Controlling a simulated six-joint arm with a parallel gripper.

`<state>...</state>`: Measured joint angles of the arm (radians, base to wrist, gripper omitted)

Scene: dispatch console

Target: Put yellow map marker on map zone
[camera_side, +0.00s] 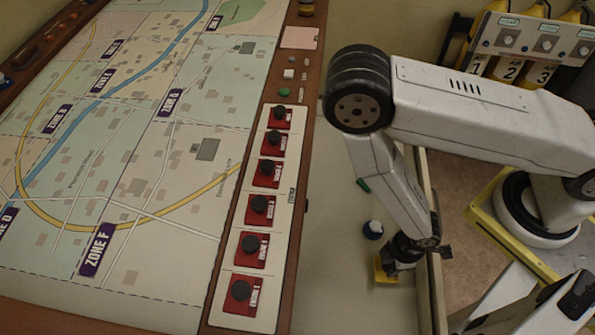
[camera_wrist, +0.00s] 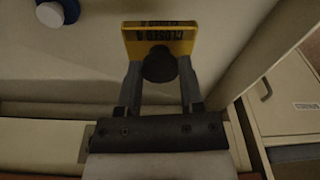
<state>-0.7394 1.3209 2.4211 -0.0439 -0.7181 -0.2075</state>
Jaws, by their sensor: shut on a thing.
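The yellow map marker (camera_side: 383,274) is a small yellow block with a dark round knob. In the wrist view the marker (camera_wrist: 178,44) shows black lettering that seems to read "CLOSED", and its knob sits between my fingers. My gripper (camera_side: 394,262) is shut on the marker, low over the pale surface right of the map. In the wrist view my gripper (camera_wrist: 160,75) has a finger on either side of the knob. I cannot tell whether the marker touches the surface. The map (camera_side: 130,130) lies at the left, with purple zone labels such as ZONE F (camera_side: 97,250).
A column of red markers with black knobs (camera_side: 257,210) stands along the map's right edge. A blue and white round piece (camera_side: 373,230) is beside my gripper; it also shows in the wrist view (camera_wrist: 50,14). A raised pale edge (camera_side: 432,240) runs close right of my gripper.

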